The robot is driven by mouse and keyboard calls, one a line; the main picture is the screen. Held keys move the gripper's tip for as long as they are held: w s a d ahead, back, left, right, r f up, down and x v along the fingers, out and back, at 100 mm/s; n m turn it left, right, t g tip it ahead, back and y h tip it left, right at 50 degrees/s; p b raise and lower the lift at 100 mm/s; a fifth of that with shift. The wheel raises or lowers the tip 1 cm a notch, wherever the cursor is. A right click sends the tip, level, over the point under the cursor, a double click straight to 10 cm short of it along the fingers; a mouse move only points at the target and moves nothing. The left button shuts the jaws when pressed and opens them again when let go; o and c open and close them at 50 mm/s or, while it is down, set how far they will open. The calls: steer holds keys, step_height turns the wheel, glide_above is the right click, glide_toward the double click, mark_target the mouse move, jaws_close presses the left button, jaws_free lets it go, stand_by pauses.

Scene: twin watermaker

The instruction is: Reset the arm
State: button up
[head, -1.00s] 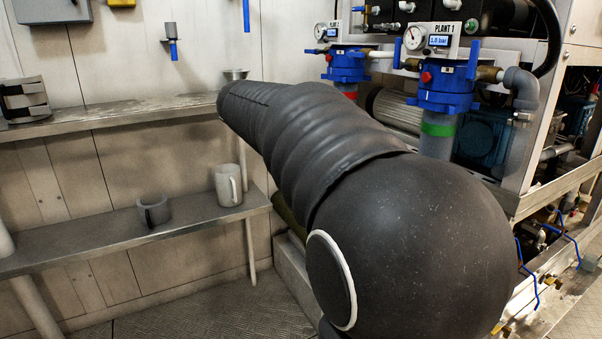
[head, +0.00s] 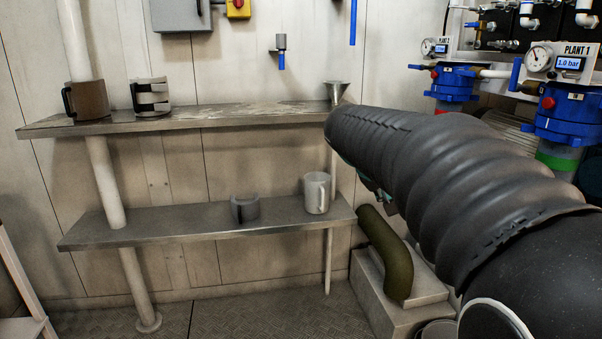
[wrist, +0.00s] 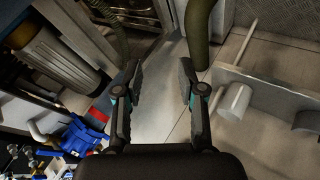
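My arm stretches from the lower right toward the shelves in the head view, with its dark ribbed sleeve in front of part of the machinery. My gripper (wrist: 162,88) shows in the wrist view with its two dark fingers spread apart and nothing between them. It hangs over bare floor and pale plinth surface, clear of any object. In the head view the gripper is almost wholly hidden behind the arm; only a small teal-marked part shows under the sleeve.
An upper shelf (head: 220,121) holds a brown mug (head: 88,101), a dark-banded mug (head: 150,97) and a metal cup (head: 336,92). A lower shelf (head: 170,228) holds a grey cup (head: 245,209) and a white mug (head: 316,193). A green pipe (head: 388,255) rises beside my arm. Blue filter housings (head: 567,112) stand right.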

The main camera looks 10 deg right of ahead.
steer(key=s+a+f+n+y, duration=0.1)
steer(key=a+f+y, duration=0.15)
steer(key=f, duration=0.35)
steer(key=s+a+f+t+y+p, duration=0.1)
steer(key=s+a+f+y+p, duration=0.1)
steer(key=s+a, duration=0.6)
steer(key=s+a+f+n+t+y+p, duration=0.1)
steer(key=s+a+y+p, duration=0.1)
steer(key=s+a, duration=0.6)
steer(key=s+y, duration=0.1)
steer(key=s, duration=0.3)
steer(key=shift+s+a+f+n+y, duration=0.3)
steer(key=shift+a+f+y, duration=0.05)
steer(key=shift+a+f, duration=0.05)
